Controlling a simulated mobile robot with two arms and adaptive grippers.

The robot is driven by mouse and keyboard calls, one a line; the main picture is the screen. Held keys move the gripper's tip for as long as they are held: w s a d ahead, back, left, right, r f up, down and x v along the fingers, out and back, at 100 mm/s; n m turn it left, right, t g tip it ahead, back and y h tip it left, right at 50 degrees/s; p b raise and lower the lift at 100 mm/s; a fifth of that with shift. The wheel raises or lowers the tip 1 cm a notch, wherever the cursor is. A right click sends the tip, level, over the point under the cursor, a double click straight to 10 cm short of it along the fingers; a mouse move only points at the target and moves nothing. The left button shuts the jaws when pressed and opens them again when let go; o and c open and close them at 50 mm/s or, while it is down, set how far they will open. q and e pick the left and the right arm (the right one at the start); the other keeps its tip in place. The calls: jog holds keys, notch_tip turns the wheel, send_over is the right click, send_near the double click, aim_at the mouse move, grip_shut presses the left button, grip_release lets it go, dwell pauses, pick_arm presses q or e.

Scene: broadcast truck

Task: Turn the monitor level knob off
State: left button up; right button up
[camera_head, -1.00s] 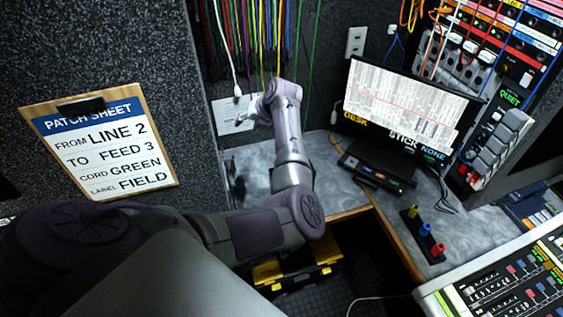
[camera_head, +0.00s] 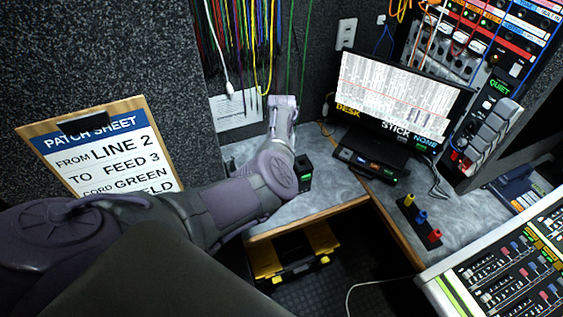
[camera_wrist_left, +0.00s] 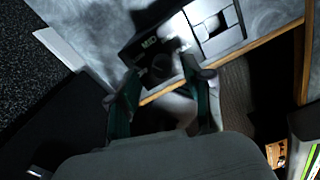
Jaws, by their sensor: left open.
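A dark round knob (camera_wrist_left: 161,68) shows blurred in the left wrist view, on a dark box (camera_wrist_left: 136,48) with a small pale green marking. My left gripper (camera_wrist_left: 162,93) is open, with its fingers on either side of the knob in that picture; I cannot tell whether they touch it. In the head view, a small black box with a green lit label (camera_head: 305,177) stands on the desk at my arm's right edge, partly hidden by the arm. It appears to be the same box. My left fingers are hidden there. My right gripper is not in view.
The grey desk (camera_head: 318,205) has a wooden front edge. A monitor (camera_head: 393,100) stands to the right, with a dark button strip (camera_head: 370,165) before it. Colored cords hang behind, above a white sheet (camera_head: 236,110). A mixing console (camera_head: 510,265) fills the lower right.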

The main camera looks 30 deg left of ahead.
pick_arm(q)
notch_tip(320, 180, down, 2)
jog(key=shift+w+d+f, duration=0.1)
jog(key=shift+d, duration=0.05)
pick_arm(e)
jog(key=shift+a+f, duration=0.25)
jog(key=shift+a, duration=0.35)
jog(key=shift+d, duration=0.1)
pick_arm(q)
grip_shut()
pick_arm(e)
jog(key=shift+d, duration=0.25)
pick_arm(q)
jog(key=shift+b, duration=0.3)
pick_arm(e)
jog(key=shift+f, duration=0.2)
